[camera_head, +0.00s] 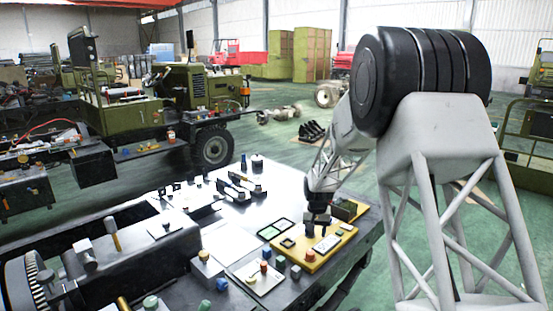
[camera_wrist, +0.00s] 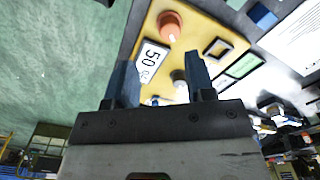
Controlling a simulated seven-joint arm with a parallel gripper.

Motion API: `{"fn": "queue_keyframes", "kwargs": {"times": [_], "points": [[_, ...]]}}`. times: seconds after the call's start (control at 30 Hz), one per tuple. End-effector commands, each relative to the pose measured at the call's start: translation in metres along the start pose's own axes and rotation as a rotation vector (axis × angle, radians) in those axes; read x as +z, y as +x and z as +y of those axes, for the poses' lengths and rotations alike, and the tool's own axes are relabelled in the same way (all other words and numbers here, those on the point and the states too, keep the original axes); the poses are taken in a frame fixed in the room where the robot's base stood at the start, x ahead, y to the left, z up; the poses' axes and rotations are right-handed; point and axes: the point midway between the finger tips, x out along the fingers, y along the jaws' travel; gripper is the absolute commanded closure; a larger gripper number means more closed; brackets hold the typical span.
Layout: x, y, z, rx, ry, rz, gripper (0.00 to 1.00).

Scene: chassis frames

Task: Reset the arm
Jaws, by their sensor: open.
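My gripper (camera_head: 318,222) is low over the yellow board (camera_head: 296,254) at the right end of the dark workbench (camera_head: 345,270). In the wrist view my gripper (camera_wrist: 160,78) has its two dark fingers spread apart, with nothing held between them. Beyond the fingertips lie the yellow board (camera_wrist: 205,22), a white plate marked 50 (camera_wrist: 150,60), an orange knob (camera_wrist: 170,26) and a pale cylindrical part. I cannot tell whether the fingers touch anything on the board.
Small blocks and knobs, including a blue one (camera_head: 221,284), stand on the bench left of the board. A green vehicle (camera_head: 165,90) stands behind. Green floor is open to the right of the bench.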

Motion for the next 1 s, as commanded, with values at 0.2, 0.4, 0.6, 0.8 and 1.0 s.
{"fn": "queue_keyframes", "kwargs": {"times": [0.2,0.4,0.6,0.8,1.0], "points": [[0.038,-0.052,0.012,-0.004,-0.013,0.023,0.50],[0.077,-0.092,0.022,-0.006,-0.024,0.041,0.50],[0.118,-0.128,0.033,-0.008,-0.037,0.058,0.50],[0.161,-0.158,0.044,-0.009,-0.048,0.076,0.50],[0.206,-0.184,0.055,-0.010,-0.061,0.093,0.50]]}}
